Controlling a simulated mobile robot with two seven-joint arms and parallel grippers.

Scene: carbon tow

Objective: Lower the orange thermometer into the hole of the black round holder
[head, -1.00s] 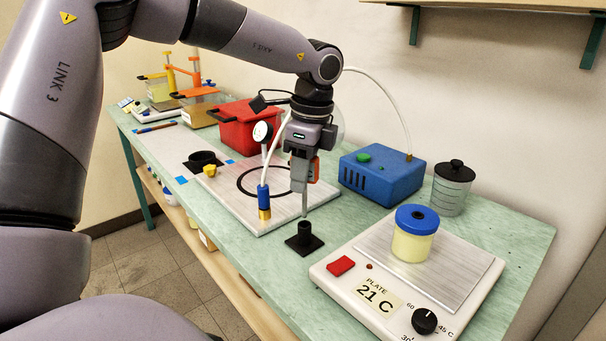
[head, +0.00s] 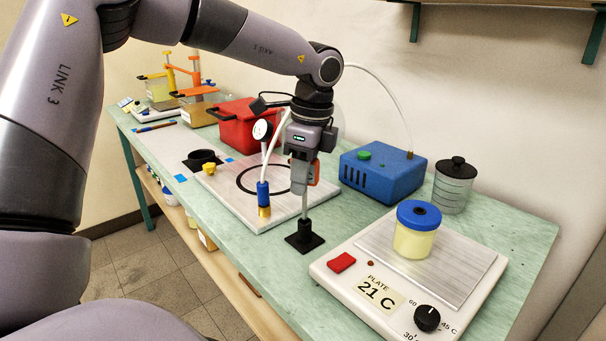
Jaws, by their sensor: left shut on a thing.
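My left gripper (head: 301,183) hangs downward over the bench and is shut on the orange thermometer (head: 315,172). Most of the orange head is hidden behind the jaws; a strip shows at their right side. The thin grey probe points straight down below the jaws. The black holder (head: 304,242) stands on the green bench top, a short round post on a square foot. The probe's lower end meets the top of the post. I cannot tell how far the tip is inside the hole. My right gripper is not in view.
A white hot plate (head: 333,275) with a blue-lidded jar (head: 414,234) stands close at the right. A blue box (head: 383,178) and a grey canister (head: 453,186) stand behind. A metal plate (head: 237,203) with a blue-topped fitting (head: 262,191) lies close at the left.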

